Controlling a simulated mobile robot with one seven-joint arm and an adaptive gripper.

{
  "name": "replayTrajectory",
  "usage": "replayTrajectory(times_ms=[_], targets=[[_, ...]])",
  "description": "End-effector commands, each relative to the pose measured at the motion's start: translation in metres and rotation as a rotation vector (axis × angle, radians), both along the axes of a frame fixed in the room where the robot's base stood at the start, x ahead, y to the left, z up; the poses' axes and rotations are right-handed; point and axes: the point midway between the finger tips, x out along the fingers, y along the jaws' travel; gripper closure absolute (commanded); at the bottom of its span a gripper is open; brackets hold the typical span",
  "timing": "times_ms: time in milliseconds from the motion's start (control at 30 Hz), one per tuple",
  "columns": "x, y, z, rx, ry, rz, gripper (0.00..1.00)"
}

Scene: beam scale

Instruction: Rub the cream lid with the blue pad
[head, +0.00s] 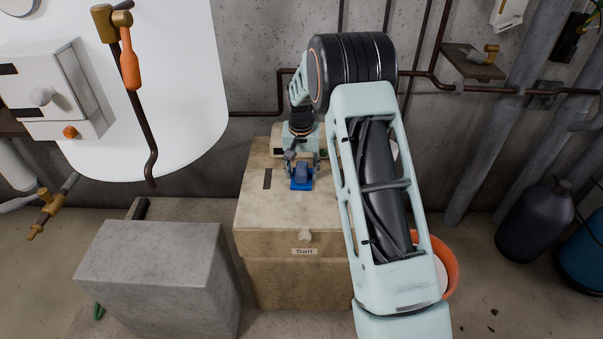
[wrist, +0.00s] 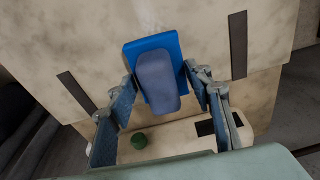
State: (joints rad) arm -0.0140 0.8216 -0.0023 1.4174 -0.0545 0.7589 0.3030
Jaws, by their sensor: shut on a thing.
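The cream lid (head: 265,208) is the flat, mottled top of a box in the middle of the head view. It also fills much of the wrist view (wrist: 85,45). The blue pad (head: 300,186) is a bright blue plate with a grey-blue grip block on it, and it shows in the wrist view (wrist: 133,57) too. My gripper (head: 302,168) is shut on the pad's grip block, with a finger on either side in the wrist view (wrist: 160,78). The pad is at the lid's surface; whether it presses on it is hard to tell.
A grey block (head: 155,265) stands to the left. An orange bucket (head: 451,267) is partly hidden behind my arm.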

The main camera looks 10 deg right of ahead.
Motion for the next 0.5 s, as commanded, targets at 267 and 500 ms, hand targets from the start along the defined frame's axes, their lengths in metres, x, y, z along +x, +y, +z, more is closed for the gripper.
replayTrajectory(times_ms=[267,500], targets=[[-0.018,0.003,0.000,0.000,0.001,0.000,0.73],[-0.036,0.007,0.000,0.000,-0.001,0.000,0.73]])
